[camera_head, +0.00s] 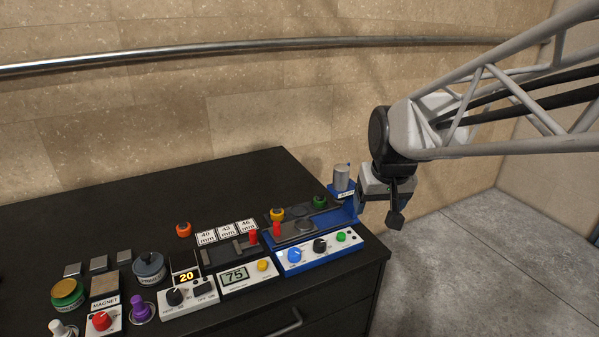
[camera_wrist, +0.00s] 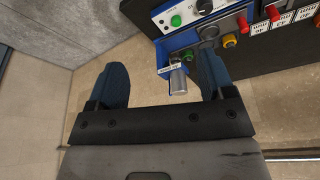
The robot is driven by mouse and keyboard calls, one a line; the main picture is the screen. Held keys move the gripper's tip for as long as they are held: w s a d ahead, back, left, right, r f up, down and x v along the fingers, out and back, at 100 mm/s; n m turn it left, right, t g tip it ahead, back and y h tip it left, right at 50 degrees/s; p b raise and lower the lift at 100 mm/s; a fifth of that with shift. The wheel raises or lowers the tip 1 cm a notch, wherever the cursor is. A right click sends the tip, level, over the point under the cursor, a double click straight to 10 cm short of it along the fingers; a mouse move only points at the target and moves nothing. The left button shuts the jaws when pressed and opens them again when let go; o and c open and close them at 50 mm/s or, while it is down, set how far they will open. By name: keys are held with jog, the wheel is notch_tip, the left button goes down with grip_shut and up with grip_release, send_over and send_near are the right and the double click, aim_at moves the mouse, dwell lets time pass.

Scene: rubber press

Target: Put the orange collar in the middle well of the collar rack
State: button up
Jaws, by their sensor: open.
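The orange collar (camera_head: 184,230) lies on the black tabletop, left of the size labels; it also shows near the right edge of the wrist view (camera_wrist: 310,42). A dark strip behind the blue unit, seemingly the collar rack (camera_head: 298,210), has a yellow collar (camera_head: 277,214) at its left end and a green collar (camera_head: 319,202) at its right end. Its middle appears to hold no collar, though detail there is small. My gripper (camera_head: 380,212) is open and empty, raised near the table's right end, far right of the orange collar. Both its fingers (camera_wrist: 162,65) show in the wrist view.
A silver cylinder (camera_head: 342,177) stands on a blue base at the right end, close to my gripper. Size labels (camera_head: 227,231), red handles (camera_head: 277,229), a blue-and-white control panel (camera_head: 320,249) and several knobs crowd the front. The back of the tabletop (camera_head: 130,200) is clear.

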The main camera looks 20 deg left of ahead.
jog(key=w+a+f+n, duration=0.1)
jog(key=w+a, duration=0.1)
jog(key=a, duration=0.5)
jog(key=w+a+f+n, duration=0.1)
jog(key=w+a, duration=0.2)
jog(key=a, duration=0.3)
jog(key=n+y, duration=0.3)
jog(key=n, duration=0.2)
send_near(183, 224)
jog(key=shift+w+a+f+g, duration=0.2)
jog(key=shift+a+f, duration=0.15)
jog(key=shift+f, duration=0.1)
jog(key=shift+w+a+f+g, duration=0.2)
jog(key=shift+w+a+f, duration=0.05)
jog(key=shift+a+f, duration=0.2)
jog(key=shift+h, duration=0.3)
jog(key=shift+x, duration=1.25)
jog(key=shift+f, duration=0.2)
jog(key=shift+x, duration=2.45)
jog(key=shift+w+d, duration=0.1)
jog(key=shift+w, duration=0.05)
jog(key=c, duration=1.2)
